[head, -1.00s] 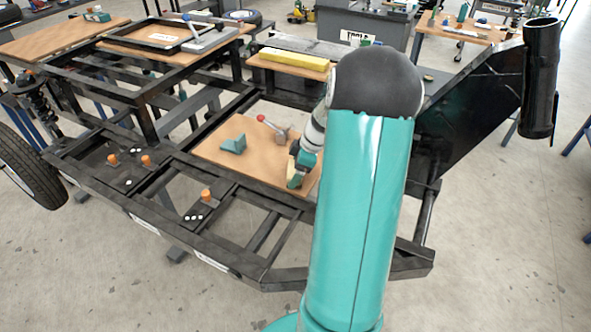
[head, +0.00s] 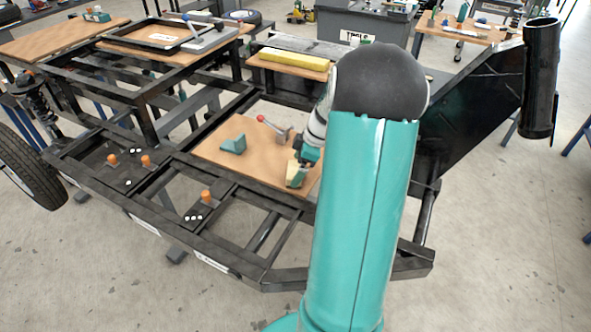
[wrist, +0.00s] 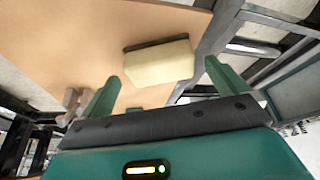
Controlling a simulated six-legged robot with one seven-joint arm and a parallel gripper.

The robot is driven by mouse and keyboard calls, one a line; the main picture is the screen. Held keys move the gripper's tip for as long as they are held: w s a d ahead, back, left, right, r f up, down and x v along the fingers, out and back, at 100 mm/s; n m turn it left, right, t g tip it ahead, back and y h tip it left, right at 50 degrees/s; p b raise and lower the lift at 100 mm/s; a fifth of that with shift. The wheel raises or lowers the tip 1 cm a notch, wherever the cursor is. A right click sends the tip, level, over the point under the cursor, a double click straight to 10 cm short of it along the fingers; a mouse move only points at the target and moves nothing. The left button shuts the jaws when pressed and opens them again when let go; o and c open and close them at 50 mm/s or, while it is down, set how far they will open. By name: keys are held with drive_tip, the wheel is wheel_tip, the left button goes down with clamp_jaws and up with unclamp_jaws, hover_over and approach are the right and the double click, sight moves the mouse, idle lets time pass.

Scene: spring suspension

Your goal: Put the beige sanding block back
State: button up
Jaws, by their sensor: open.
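The beige sanding block (wrist: 158,62), pale with a dark strip along one long side, lies on the wooden board (wrist: 75,45) in the wrist view. My gripper (wrist: 160,78) is open and empty, with one teal finger to each side of the view. The block is ahead of the fingertips, between their lines and apart from them. In the head view my gripper (head: 299,176) is low over the right part of the board (head: 215,152). There the block is small and mostly hidden by my gripper, and my arm covers the board's right end.
A teal bracket-like piece (head: 233,146) and a grey clamp with a red knob (head: 262,118) stand on the board. Black frame rails (head: 150,205) surround it. A yellow block (head: 294,60) lies on a raised board behind. A black tray (head: 160,37) stands back left.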

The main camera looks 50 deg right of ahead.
drive_tip(key=v, duration=1)
drive_tip(key=w+a+r+m+h, duration=0.15)
drive_tip(key=a+r, duration=0.25)
drive_tip(key=a, duration=0.7)
drive_tip(key=a+r+m+h, duration=0.15)
drive_tip(key=a+r, duration=0.25)
drive_tip(key=a, duration=0.7)
drive_tip(key=s+a+m+t, duration=0.1)
drive_tip(key=s+a+m, duration=0.1)
drive_tip(key=s+a, duration=0.3)
drive_tip(key=s+a+r+m+t, duration=0.1)
drive_tip(key=s+a, duration=0.4)
drive_tip(key=a, duration=0.5)
drive_tip(key=shift+a+r+m, duration=0.3)
drive_tip(key=shift+a+m, duration=0.1)
drive_tip(key=shift+m, duration=0.5)
